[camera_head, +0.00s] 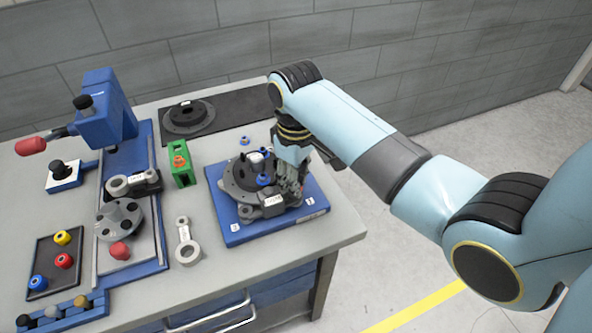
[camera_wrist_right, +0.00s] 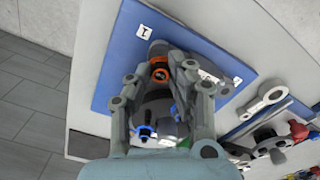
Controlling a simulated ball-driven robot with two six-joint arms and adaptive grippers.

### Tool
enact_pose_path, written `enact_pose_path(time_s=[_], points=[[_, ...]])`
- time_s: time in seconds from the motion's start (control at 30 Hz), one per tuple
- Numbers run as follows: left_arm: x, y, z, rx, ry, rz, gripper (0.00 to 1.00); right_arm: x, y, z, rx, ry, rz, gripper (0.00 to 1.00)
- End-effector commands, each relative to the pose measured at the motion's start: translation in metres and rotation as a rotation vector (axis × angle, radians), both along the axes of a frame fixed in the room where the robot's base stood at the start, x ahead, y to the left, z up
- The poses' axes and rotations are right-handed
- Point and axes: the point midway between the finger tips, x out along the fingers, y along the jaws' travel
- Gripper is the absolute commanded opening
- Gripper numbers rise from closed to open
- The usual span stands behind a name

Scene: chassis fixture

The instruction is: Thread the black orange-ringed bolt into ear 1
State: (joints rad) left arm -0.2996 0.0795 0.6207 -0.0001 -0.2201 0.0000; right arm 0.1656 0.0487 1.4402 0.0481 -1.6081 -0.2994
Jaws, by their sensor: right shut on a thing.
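My right gripper (camera_head: 290,190) reaches down over the right side of the dark round chassis (camera_head: 238,180) on its blue base plate (camera_head: 245,233). In the right wrist view my right gripper (camera_wrist_right: 165,64) is shut on the black bolt, whose orange ring (camera_wrist_right: 160,73) shows between the fingertips. The bolt's lower end and ear 1 are hidden by the fingers, so I cannot tell whether the bolt is in the ear. A white label marked 1 (camera_wrist_right: 143,31) lies on the plate close by. My left gripper is not in view.
Blue-ringed bolts (camera_head: 264,180) stand on the chassis near my fingers. A green stand (camera_head: 184,176) with an orange part, a grey link (camera_head: 187,243) and a blue press (camera_head: 105,115) are to the left. A black tray (camera_head: 45,281) holds coloured parts.

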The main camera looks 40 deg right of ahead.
Motion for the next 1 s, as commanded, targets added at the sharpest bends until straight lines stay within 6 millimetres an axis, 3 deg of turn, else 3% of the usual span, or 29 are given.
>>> enact_pose_path(time_s=[0.83,1.0], points=[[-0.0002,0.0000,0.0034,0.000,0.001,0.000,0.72,-0.0004,0.0002,-0.0087,0.000,0.000,0.006,0.00],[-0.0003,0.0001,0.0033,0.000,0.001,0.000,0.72,-0.0006,0.0002,-0.0094,0.001,0.001,0.210,0.00]])
